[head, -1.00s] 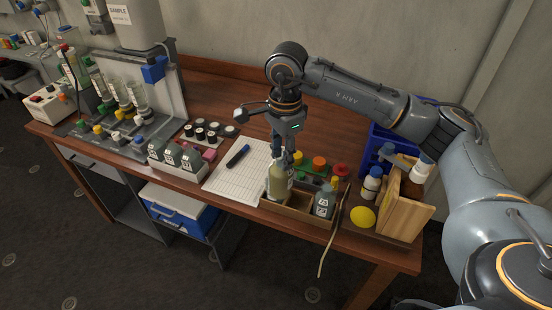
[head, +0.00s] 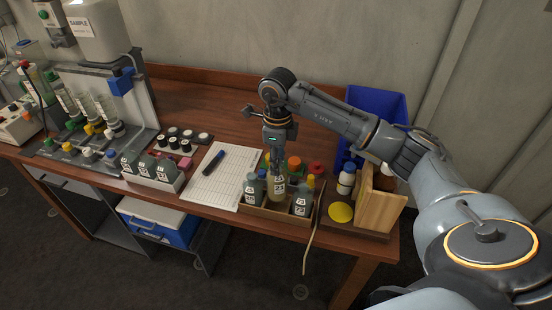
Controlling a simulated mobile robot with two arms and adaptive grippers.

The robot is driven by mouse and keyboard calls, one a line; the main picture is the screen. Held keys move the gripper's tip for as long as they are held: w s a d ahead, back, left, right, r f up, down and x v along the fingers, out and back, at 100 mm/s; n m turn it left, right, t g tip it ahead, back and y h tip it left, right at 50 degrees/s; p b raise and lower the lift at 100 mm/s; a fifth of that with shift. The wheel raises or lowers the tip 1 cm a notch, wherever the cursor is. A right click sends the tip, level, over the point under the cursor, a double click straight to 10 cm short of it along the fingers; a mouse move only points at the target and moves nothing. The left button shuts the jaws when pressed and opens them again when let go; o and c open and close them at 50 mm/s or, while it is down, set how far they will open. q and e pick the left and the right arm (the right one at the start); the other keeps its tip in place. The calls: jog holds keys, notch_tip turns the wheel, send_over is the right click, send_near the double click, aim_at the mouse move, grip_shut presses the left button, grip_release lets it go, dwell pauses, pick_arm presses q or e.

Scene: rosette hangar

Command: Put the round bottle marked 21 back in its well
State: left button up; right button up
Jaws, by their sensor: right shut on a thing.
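My right gripper (head: 275,168) points down and is shut on a pale yellow-green round bottle (head: 277,190) with a white label. The label's number is too small to read surely. The bottle is upright at the wooden box (head: 272,216), between a grey bottle (head: 252,190) on the left and another grey labelled bottle (head: 302,200) on the right. Its lower end is near or behind the box's front wall; I cannot tell whether it rests in a well. The gripper hides its top. My left gripper is not in view.
A white rack (head: 152,182) of grey bottles stands left of a written sheet (head: 215,185) with a dark pen (head: 213,163). Coloured caps stand behind the box. A yellow disc (head: 340,212), a white bottle (head: 346,180) and a wooden stand (head: 380,208) are at the right.

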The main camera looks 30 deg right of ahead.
aim_at(277, 179)
notch_tip(277, 179, down, 4)
jog(key=shift+r+b, duration=0.25)
jog(key=shift+b, duration=0.75)
jog(key=shift+f+b, duration=1.2)
jog(key=shift+f, duration=0.25)
jog(key=shift+f+b, duration=0.3)
jog(key=shift+b, duration=0.4)
dwell(0.3)
jog(key=o, duration=1.1)
jog(key=o, duration=0.4)
jog(key=shift+o, duration=0.2)
